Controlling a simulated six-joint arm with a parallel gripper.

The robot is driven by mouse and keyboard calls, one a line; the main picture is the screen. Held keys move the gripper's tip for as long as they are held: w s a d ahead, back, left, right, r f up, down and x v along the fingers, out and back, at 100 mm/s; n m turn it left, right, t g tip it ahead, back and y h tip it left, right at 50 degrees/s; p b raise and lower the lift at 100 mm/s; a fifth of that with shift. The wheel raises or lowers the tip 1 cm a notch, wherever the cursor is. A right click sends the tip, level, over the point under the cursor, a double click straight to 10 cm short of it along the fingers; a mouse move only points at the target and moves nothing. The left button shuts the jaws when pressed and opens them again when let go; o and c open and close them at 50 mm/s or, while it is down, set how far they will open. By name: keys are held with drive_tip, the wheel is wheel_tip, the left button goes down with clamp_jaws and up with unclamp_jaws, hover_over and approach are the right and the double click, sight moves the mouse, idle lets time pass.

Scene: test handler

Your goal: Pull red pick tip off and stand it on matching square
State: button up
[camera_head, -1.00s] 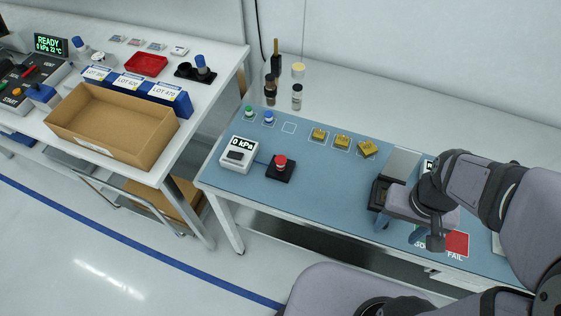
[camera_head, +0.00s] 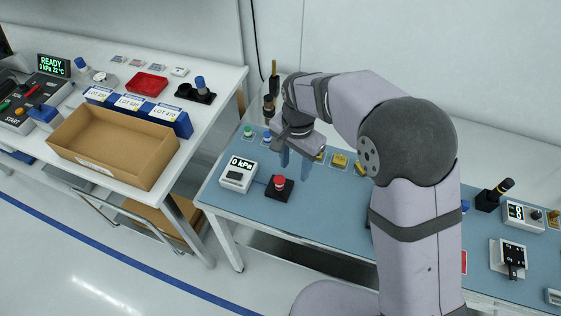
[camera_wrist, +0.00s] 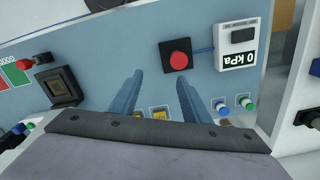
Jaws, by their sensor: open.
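My gripper (camera_head: 294,163) is open and empty above the blue mat, behind the red push button. In the wrist view its two blue fingers (camera_wrist: 160,78) stand apart with nothing between them. A green tip (camera_head: 248,131) and a blue tip (camera_head: 267,137) stand left of my gripper; the wrist view also shows the green one (camera_wrist: 249,104) and the blue one (camera_wrist: 221,108). A small red knob-like piece (camera_wrist: 23,64) on a dark body lies near the GOOD/FAIL patch; I cannot tell whether it is the red pick tip.
A red push button (camera_head: 280,183) and a 0 kPa box (camera_head: 238,174) stand near the mat's left front. Gold pieces (camera_head: 339,160) are at its back. A black socket block (camera_wrist: 60,88) shows in the wrist view.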

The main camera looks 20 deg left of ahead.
sight(281, 178)
drive_tip(key=a, duration=0.3)
drive_tip(key=shift+s+a+f+m, duration=0.3)
drive_tip(key=shift+a, duration=0.1)
drive_tip(key=shift+f+p, duration=1.4)
drive_tip(key=shift+f, duration=2.25)
drive_tip(key=c, duration=1)
